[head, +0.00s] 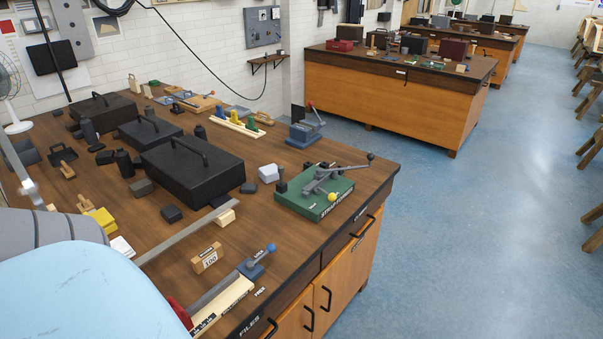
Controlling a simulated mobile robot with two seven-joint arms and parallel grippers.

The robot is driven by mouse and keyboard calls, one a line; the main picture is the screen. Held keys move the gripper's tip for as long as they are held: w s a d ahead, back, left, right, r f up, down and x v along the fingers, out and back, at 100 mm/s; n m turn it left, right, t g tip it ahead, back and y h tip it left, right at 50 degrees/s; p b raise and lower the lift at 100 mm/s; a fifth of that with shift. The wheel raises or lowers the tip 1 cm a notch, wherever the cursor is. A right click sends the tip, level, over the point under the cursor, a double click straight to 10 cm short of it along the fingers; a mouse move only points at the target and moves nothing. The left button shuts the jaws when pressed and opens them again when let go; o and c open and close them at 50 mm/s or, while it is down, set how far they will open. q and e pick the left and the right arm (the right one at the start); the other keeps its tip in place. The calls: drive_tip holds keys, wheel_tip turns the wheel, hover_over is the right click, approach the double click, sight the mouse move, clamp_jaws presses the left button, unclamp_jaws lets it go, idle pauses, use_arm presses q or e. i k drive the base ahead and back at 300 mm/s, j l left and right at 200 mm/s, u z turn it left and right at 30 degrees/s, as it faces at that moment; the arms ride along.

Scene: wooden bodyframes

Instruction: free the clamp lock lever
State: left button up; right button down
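A green block fixture (298,204) sits near the right corner of the workbench. It carries a grey metal clamp arm (322,183). A long lever with a dark ball end (369,157) reaches to the right from it, and a yellow knob (332,197) is at its front. Which part is the lock lever, and how it is held, is too small to tell. A blue clamp with a red-knobbed lever (316,112) stands farther back, and a small blue lever piece with a blue knob (271,247) is at the front edge. Neither gripper can be made out.
Black cases with handles (195,164) and small dark blocks crowd the bench's middle and left. A long metal bar (185,231) rests on a wood block. Blue floor lies open to the right. Large pale-blue and grey shapes, possibly mine, cover the lower left.

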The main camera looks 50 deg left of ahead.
sight(270, 247)
drive_tip(key=i, duration=2.45)
drive_tip(key=u, duration=4.05)
